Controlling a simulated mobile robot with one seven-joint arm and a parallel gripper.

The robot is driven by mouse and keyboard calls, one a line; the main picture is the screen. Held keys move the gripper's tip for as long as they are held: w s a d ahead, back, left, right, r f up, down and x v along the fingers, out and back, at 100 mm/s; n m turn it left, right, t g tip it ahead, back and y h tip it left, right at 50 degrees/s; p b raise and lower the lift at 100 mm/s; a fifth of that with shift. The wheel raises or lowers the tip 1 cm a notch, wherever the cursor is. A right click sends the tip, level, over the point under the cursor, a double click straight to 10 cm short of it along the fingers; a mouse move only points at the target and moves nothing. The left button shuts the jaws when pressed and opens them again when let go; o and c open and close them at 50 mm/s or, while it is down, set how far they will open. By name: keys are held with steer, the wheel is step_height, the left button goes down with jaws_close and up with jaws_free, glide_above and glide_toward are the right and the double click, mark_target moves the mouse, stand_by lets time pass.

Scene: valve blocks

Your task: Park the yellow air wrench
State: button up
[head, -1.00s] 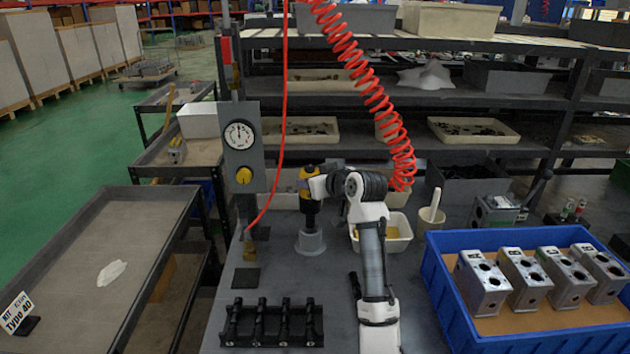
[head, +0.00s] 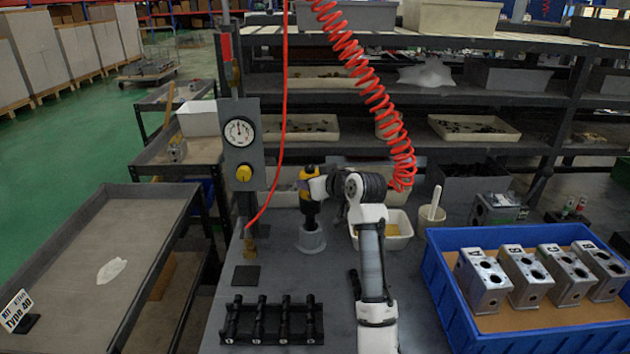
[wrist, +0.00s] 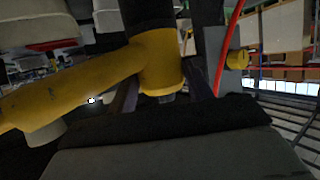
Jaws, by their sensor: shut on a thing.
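The yellow and black air wrench (head: 309,204) stands upright at the back of the bench, its lower black end in or just over a grey round holder (head: 311,238). I cannot tell whether it is fully seated. My gripper (head: 319,187) is shut on the wrench near its yellow upper part, reaching in from the right. In the wrist view the yellow body of the wrench (wrist: 158,62) fills the middle, between the fingers of my gripper (wrist: 160,98). The fingertips are partly hidden by the wrench.
A gauge panel (head: 240,150) with a yellow knob stands left of the wrench, and a red hose (head: 281,130) hangs beside it. A black rack (head: 272,320) lies in front. A white bin (head: 396,232) is close on the right; a blue crate (head: 440,300) holds several metal blocks.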

steer(key=shift+f+b, duration=0.8)
steer(key=shift+f, duration=0.45)
steer(key=shift+s+f+b, duration=0.2)
steer(key=shift+f+b, duration=0.15)
steer(key=shift+f, duration=0.1)
